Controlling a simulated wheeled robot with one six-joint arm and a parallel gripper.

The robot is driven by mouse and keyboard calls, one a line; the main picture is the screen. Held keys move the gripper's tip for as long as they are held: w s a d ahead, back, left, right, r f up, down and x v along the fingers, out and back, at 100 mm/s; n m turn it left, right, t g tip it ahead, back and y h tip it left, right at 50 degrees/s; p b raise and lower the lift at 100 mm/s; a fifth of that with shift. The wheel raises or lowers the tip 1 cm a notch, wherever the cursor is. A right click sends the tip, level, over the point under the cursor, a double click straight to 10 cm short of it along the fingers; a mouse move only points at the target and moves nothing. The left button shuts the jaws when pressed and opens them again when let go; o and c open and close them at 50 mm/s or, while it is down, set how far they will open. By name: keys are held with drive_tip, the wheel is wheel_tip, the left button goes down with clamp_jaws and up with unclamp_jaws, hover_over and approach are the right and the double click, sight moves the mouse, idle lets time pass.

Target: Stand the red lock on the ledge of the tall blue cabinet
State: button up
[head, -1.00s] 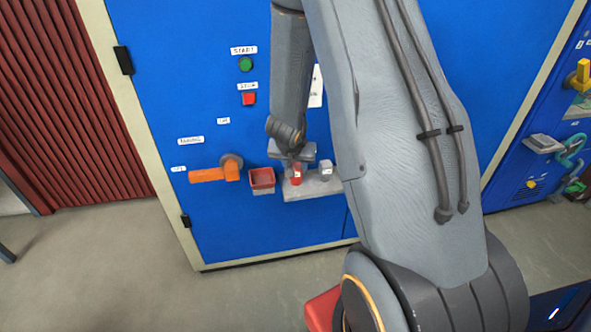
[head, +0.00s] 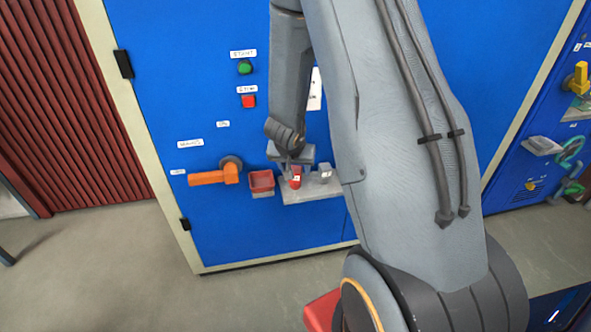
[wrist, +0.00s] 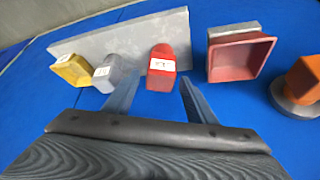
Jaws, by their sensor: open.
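The red lock (wrist: 161,72) stands on the grey ledge (wrist: 120,38) of the tall blue cabinet (head: 215,130), with a white label on its face. In the head view the red lock (head: 296,178) shows just below my gripper (head: 292,168). In the wrist view my gripper (wrist: 158,97) is open. Its two fingers are spread to either side below the lock, and I see no finger touching it. A grey lock (wrist: 108,74) and a yellow block (wrist: 72,70) stand beside it on the ledge.
A red open tray (wrist: 240,60) is fixed to the cabinet beside the ledge, and an orange handle (head: 207,177) sticks out farther left in the head view. Green and red buttons (head: 247,101) are above. Open floor (head: 140,260) lies in front.

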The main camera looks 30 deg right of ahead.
drive_tip(key=p+v, duration=0.4)
drive_tip(key=v, duration=0.7)
drive_tip(key=s+a+r+n+y, duration=0.2)
drive_tip(key=s+a+r, duration=0.1)
drive_tip(key=a, duration=0.3)
drive_tip(key=s+a+r+n+y, duration=0.3)
drive_tip(key=s+a, duration=0.1)
drive_tip(key=a, duration=0.3)
drive_tip(key=s+r+n+g, duration=0.1)
drive_tip(key=s+g, duration=0.1)
drive_tip(key=s, duration=0.4)
drive_tip(key=s+r+n+g+h, duration=0.1)
drive_tip(key=s+r+g, duration=0.1)
drive_tip(key=s, duration=0.5)
drive_tip(key=shift+d+n+g, duration=0.3)
drive_tip(key=shift+n, duration=0.1)
drive_tip(key=shift+s, duration=0.1)
